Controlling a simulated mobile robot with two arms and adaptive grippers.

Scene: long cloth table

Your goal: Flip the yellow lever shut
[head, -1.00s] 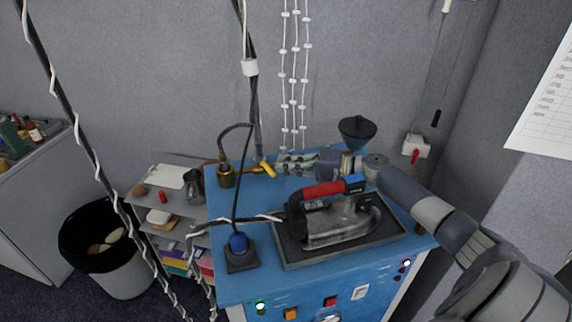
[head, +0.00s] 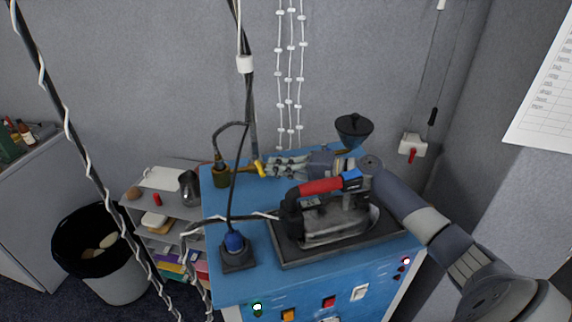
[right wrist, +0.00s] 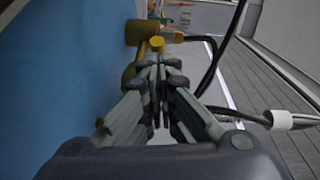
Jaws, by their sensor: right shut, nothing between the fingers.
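The yellow lever (head: 260,168) sits on a brass valve (head: 221,174) at the back left of the blue cabinet top. In the right wrist view the lever's yellow end (right wrist: 157,44) shows just beyond my fingertips, with the brass fitting (right wrist: 140,33) behind it. My right gripper (head: 270,168) is shut and empty, reaching left across the back of the cabinet, its tips at or very near the lever. I cannot tell whether they touch. In the right wrist view the closed fingers (right wrist: 158,72) point at the lever. My left gripper is not in view.
A clothes iron (head: 330,215) on a dark plate stands in front of my right arm. A black funnel (head: 354,130) stands behind it. Cables hang around the valve.

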